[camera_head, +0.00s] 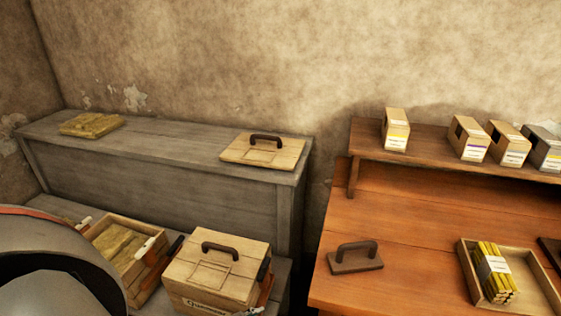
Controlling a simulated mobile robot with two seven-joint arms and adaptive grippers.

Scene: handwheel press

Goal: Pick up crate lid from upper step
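The crate lid (240,152) is a flat, pale wooden panel with a dark arched handle (266,140) on top. It lies flat near the right end of the grey upper step (170,160). Nothing touches the handle. Neither of my grippers is in view. A rounded grey link of my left arm fills the lower left corner and hides part of the lower step.
On the lower step stand an open crate (152,284) with straw and a crate (215,275) closed by a handled lid. A straw pad (90,124) lies at the upper step's left. The brown bench (430,235) at right holds small boxes, a tray and a handled block (355,262).

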